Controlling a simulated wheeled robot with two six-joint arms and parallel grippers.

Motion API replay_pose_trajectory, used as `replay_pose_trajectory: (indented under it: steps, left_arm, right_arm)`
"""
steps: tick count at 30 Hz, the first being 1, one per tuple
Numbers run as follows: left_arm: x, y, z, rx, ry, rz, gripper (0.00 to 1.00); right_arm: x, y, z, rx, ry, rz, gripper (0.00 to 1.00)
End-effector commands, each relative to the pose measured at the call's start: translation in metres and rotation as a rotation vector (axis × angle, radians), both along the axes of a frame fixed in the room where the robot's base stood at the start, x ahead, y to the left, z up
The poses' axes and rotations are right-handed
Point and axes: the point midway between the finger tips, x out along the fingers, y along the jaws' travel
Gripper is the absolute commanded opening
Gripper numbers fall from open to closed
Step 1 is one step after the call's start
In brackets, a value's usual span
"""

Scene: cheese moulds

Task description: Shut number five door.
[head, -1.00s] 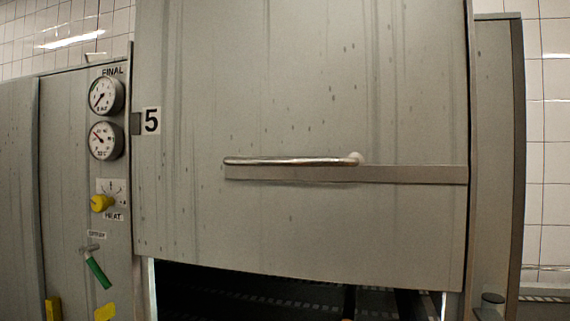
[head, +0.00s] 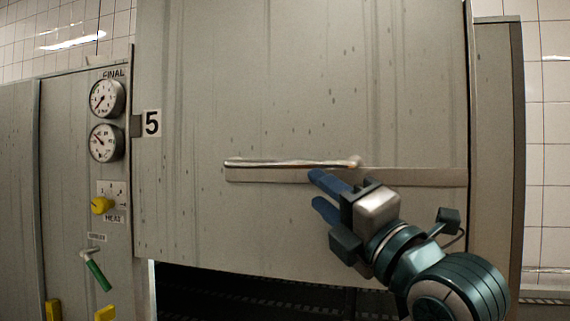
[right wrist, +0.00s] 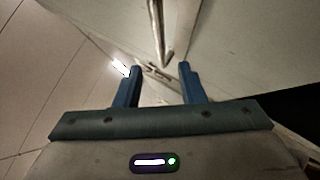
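The number five door (head: 260,90) is a large grey metal panel with dark specks. Its lower edge hangs above a dark opening (head: 250,290). A metal bar handle (head: 280,163) runs level across a flat strip on it. My left gripper is out of view.
On the left panel are two gauges (head: 107,98), a yellow heat knob (head: 101,205) and a green-handled lever (head: 97,275). A grey frame post (head: 497,150) stands right of the door. White tiled wall lies behind.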

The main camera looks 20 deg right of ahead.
Motion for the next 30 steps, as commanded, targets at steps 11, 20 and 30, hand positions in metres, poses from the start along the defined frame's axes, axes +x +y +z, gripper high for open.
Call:
replay_pose_trajectory:
  steps: [11,20,30]
  left_arm:
    - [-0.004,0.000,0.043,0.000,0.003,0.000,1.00]
    - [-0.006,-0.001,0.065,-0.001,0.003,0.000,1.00]
    - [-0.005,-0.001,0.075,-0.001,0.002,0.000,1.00]
  right_arm:
    - [0.020,0.006,0.015,0.000,0.006,0.003,0.36]
    - [0.066,0.020,0.033,0.001,0.004,0.002,0.36]
    - [0.095,0.027,0.042,0.001,0.002,0.000,0.36]
